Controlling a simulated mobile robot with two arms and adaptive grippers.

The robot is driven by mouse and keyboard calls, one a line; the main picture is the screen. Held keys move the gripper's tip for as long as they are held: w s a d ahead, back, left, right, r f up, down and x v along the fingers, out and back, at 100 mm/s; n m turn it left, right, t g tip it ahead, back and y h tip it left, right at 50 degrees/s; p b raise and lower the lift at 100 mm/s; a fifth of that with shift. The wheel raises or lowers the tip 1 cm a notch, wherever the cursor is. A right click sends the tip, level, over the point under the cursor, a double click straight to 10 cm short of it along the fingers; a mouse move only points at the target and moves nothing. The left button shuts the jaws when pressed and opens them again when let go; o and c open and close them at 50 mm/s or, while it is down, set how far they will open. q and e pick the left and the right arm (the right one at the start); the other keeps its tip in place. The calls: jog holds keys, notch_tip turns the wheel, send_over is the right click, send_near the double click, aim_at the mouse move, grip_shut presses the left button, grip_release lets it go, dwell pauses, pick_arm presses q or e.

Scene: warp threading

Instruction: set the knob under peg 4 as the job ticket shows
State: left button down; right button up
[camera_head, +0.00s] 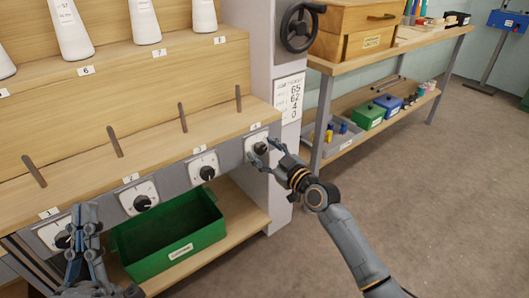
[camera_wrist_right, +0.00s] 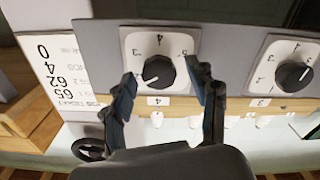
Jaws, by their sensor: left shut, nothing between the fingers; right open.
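The knob under peg 4 (camera_head: 261,147) is black on a pale square dial plate. It also shows in the right wrist view (camera_wrist_right: 158,72), its white mark pointing to the lower left there; the numeral at the mark is not readable. My right gripper (camera_head: 266,154) is open, its fingers at either side of this knob, not visibly closed on it. Peg 4 (camera_head: 238,98) stands on the ledge above. The job ticket (camera_head: 290,98) shows 65, 62, 4, 0 on the grey post. My left gripper (camera_head: 86,213) is shut and empty in front of the leftmost knob (camera_head: 62,240).
Neighbouring knobs sit under peg 3 (camera_head: 207,173) and peg 2 (camera_head: 143,203). A green bin (camera_head: 196,238) stands on the low shelf below. A black handwheel (camera_head: 300,27) is on the post. A wooden workbench (camera_head: 330,67) stands at the right, with open floor before it.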

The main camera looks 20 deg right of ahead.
jog(key=c, duration=1.1)
jog(key=shift+c, duration=0.2)
